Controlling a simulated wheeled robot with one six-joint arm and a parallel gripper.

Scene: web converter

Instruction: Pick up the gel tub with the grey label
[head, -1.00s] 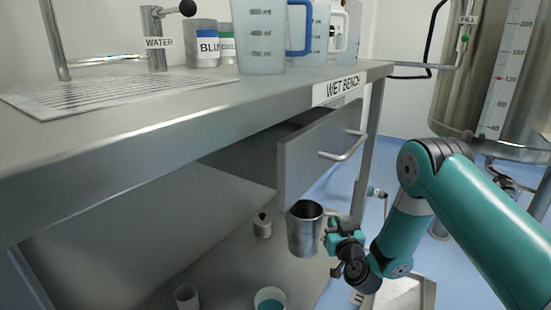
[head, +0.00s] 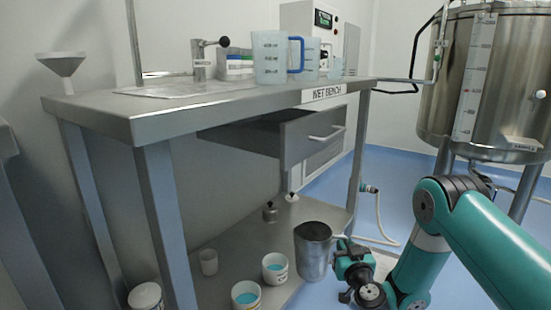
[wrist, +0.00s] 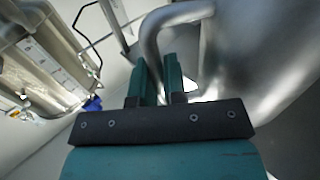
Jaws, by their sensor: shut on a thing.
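My gripper (head: 340,246) is shut on the handle of a steel jug (head: 313,252), held upright beside the wet bench. In the wrist view my two fingers (wrist: 157,75) are at the jug's bent handle (wrist: 160,25), with the jug's body (wrist: 262,55) to the right. On the bench's lower shelf stand two open white tubs with blue contents, one farther back (head: 275,268) and one nearer (head: 246,295). Another tub (head: 146,297) is cut off at the lower left. I cannot make out a grey label on any of them.
The wet bench (head: 150,122) has legs, a lower shelf and an open drawer (head: 310,135) jutting out above the jug. A large steel tank (head: 490,90) stands right.

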